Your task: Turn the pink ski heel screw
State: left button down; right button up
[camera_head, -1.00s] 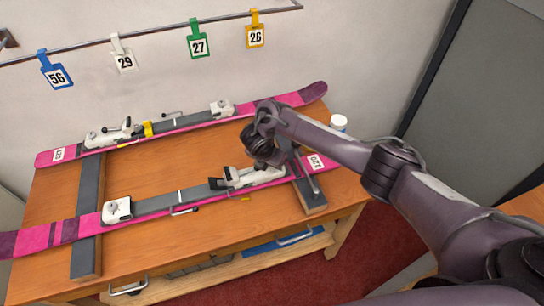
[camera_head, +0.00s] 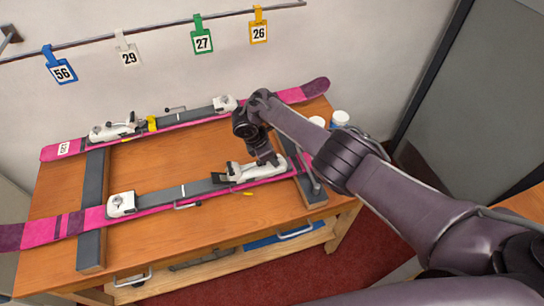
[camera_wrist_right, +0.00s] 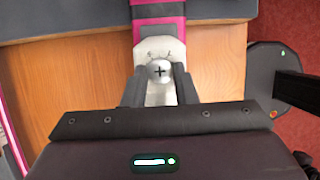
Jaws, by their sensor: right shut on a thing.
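The near pink ski (camera_head: 155,207) lies across the bench with a white heel piece (camera_head: 245,172) toward its right end. My right gripper (camera_head: 273,161) reaches down to the right end of this heel piece, its fingertips hard to make out there. In the right wrist view, the round silver heel screw (camera_wrist_right: 159,71) with a dark cross slot sits on the white housing (camera_wrist_right: 160,47), between the two dark fingers of my right gripper (camera_wrist_right: 159,80). The fingers are shut on it. My left gripper is not in view.
A second pink ski (camera_head: 285,97) with bindings and a yellow strap (camera_head: 152,124) lies behind. Dark supports (camera_head: 92,220) cross the wooden bench (camera_head: 50,195) under the skis. White jars (camera_head: 340,118) stand at the back right. Numbered tags (camera_head: 202,42) hang from a wall rail.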

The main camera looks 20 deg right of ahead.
jog(key=shift+w, duration=0.1)
dwell(0.5)
jog(key=o, duration=1)
jog(key=p+v, duration=0.1)
jog(key=v, duration=0.7)
jog(key=shift+f, duration=0.1)
